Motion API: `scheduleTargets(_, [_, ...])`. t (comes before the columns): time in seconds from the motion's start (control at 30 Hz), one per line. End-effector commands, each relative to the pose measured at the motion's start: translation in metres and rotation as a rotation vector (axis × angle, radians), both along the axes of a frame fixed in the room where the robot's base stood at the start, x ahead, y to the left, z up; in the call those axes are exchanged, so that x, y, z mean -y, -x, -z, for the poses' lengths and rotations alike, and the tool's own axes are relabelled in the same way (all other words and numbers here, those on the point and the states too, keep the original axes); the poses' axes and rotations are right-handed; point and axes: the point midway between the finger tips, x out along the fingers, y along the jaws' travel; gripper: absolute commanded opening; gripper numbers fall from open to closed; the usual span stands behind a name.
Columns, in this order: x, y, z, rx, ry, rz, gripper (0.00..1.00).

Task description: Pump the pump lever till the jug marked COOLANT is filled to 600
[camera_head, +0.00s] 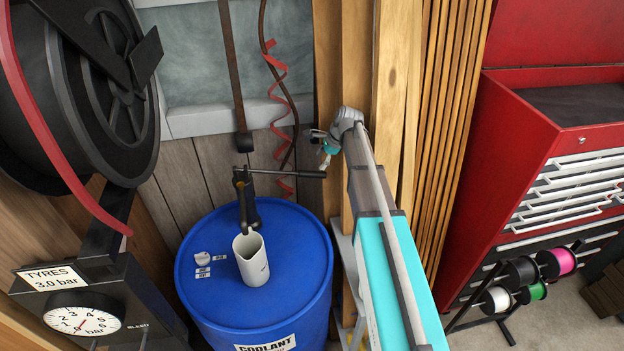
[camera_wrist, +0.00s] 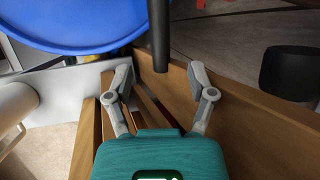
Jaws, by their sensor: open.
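The black pump lever (camera_head: 290,173) sticks out roughly level to the right from the pump (camera_head: 246,200) on a blue drum (camera_head: 255,295). A white jug (camera_head: 251,262) stands upright on the drum under the spout; its marks and fill level are too small to read. The drum's front label reads COOLANT. My gripper (camera_head: 324,146) is near the lever's free end. In the wrist view, my gripper (camera_wrist: 159,80) is open and empty, its fingers spread either side of the dark lever (camera_wrist: 160,38). I cannot tell whether the lever's tip lies between them in depth.
Wooden planks (camera_head: 410,110) stand close behind my arm. A red tool chest (camera_head: 510,160) and spool rack are at the right. A hose reel (camera_head: 85,90) and a tyre gauge (camera_head: 82,320) are at the left. Small labels and a round cap lie left of the jug.

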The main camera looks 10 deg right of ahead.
Motion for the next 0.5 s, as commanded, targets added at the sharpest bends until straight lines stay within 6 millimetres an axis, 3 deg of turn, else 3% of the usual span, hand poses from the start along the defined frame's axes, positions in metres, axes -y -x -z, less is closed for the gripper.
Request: scheduleTargets(0.5, [-0.016,-0.009,0.044,0.0,0.0,0.0,0.71])
